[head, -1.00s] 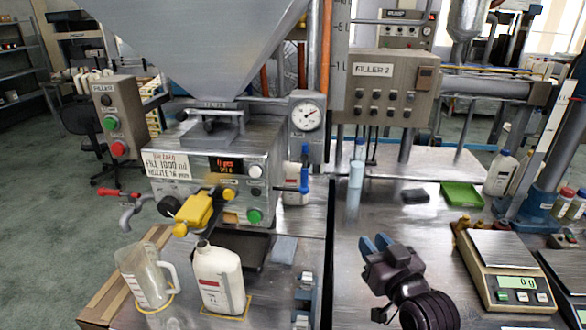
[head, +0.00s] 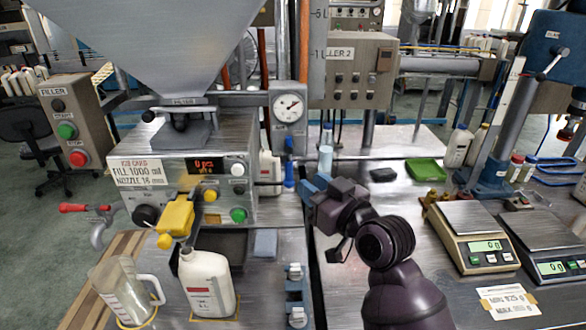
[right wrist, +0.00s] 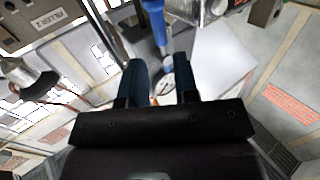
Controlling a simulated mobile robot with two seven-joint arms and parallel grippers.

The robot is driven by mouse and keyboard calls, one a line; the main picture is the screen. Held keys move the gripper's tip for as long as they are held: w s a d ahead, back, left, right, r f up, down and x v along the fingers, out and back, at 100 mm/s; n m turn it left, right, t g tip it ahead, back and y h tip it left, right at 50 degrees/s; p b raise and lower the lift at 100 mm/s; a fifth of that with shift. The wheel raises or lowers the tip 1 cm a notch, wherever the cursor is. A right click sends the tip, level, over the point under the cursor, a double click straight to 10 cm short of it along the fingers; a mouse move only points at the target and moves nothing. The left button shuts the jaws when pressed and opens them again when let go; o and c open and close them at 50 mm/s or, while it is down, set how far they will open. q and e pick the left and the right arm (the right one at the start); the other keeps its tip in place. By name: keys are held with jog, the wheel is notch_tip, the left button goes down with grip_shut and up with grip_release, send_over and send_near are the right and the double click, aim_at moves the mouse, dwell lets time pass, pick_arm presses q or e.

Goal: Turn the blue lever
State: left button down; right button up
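The blue lever (head: 289,172) stands vertically below the round gauge, beside the filler's metal housing. My right gripper (head: 314,187) has its blue fingers just to the right of the lever's lower end in the head view. In the right wrist view the lever (right wrist: 154,22) lies ahead of my right gripper (right wrist: 161,78), roughly in line with the gap between the two fingers. The fingers are apart and nothing is between them. The lever looks clear of the fingertips. My left gripper is not in view.
The gauge (head: 289,107) sits above the lever. A pale blue bottle (head: 325,150) stands close behind my right gripper. A white jug (head: 207,283) and a clear pitcher (head: 123,293) stand at the front left.

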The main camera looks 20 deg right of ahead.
aim_at(292, 170)
jog(key=p+x, duration=0.1)
jog(key=x, duration=0.5)
jog(key=shift+w, duration=0.3)
grip_shut()
